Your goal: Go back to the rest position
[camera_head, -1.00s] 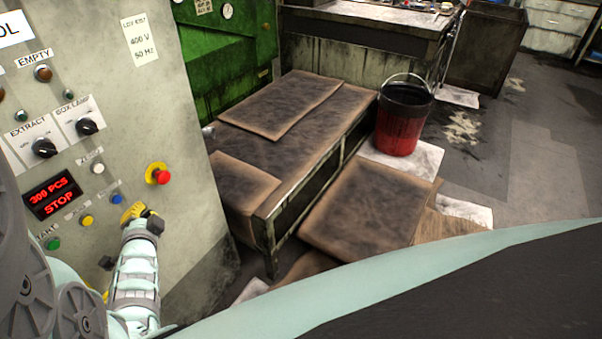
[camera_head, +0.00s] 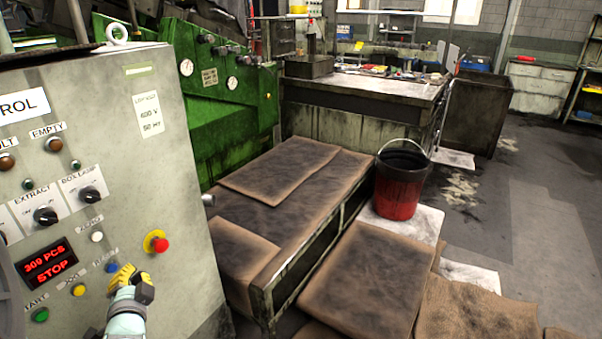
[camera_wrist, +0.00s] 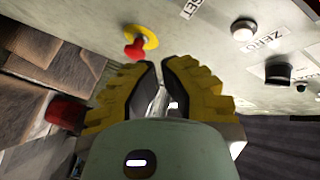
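My gripper (camera_head: 130,280) is in front of the lower right part of the grey control panel (camera_head: 185,205), close to the blue button. In the wrist view its two yellow-and-black fingers (camera_wrist: 161,67) come together at the tips with only a thin gap, and nothing shows held between them. The red emergency stop knob (camera_head: 160,244) on its yellow ring sits up and right of the gripper; it also shows beyond the fingertips in the wrist view (camera_wrist: 136,48). Most of my arm is out of view.
A low bench with brown mats (camera_head: 283,172) stands right of the panel. A red and black bucket (camera_head: 402,185) is beside it, with cardboard (camera_head: 365,275) on the floor in front. A green machine (camera_head: 230,110) and worktable (camera_head: 370,88) stand behind. Open floor lies at the right.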

